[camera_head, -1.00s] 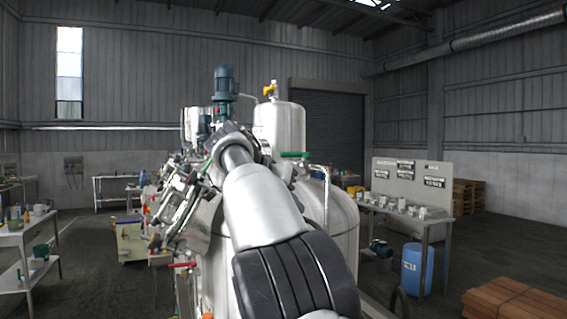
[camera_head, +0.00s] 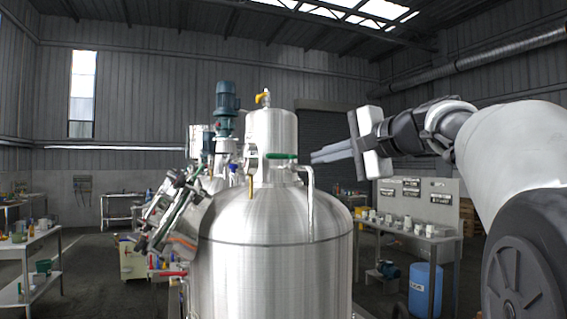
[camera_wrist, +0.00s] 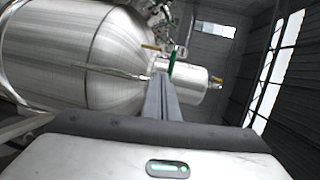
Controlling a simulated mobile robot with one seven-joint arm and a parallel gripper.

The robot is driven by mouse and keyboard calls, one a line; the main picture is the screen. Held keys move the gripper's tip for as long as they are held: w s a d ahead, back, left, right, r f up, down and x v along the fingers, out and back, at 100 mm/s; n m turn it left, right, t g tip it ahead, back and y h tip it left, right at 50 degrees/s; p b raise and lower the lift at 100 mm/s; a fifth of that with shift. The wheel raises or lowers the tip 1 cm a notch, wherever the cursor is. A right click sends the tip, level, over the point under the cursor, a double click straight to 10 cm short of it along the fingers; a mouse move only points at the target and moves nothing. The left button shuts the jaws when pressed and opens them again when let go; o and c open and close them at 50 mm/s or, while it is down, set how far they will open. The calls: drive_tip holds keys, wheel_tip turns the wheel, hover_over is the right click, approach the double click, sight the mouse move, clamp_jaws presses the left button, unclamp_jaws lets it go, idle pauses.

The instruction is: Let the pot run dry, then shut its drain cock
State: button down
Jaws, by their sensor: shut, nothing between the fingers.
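A small upright steel vessel (camera_head: 270,130), which may be the pot, stands above a large steel tank (camera_head: 270,255). A yellow-handled valve (camera_head: 263,97) is on its top. Below it is a green lever (camera_head: 280,156), lying level, with a bent pipe (camera_head: 310,200) coming down beside it. The wrist view also shows the green lever (camera_wrist: 173,66) and the small vessel (camera_wrist: 187,88) beyond my fingers. My gripper (camera_head: 314,157) is shut and empty, pointing left, to the right of the lever. I cannot tell which handle is the drain cock, or whether liquid runs.
A yellow handle (camera_head: 251,185) hangs on the tank's near side. A red handle (camera_head: 172,273) and angled pipework (camera_head: 165,215) are at the left. A bench with cups (camera_head: 410,232) and a blue drum (camera_head: 425,288) stand at the right. Air above the tank's right shoulder is open.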

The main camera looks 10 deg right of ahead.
drive_tip(key=p, duration=0.6)
approach(277, 158)
drive_tip(key=shift+t, duration=0.3)
drive_tip(key=x, duration=0.6)
drive_tip(key=shift+f, duration=0.15)
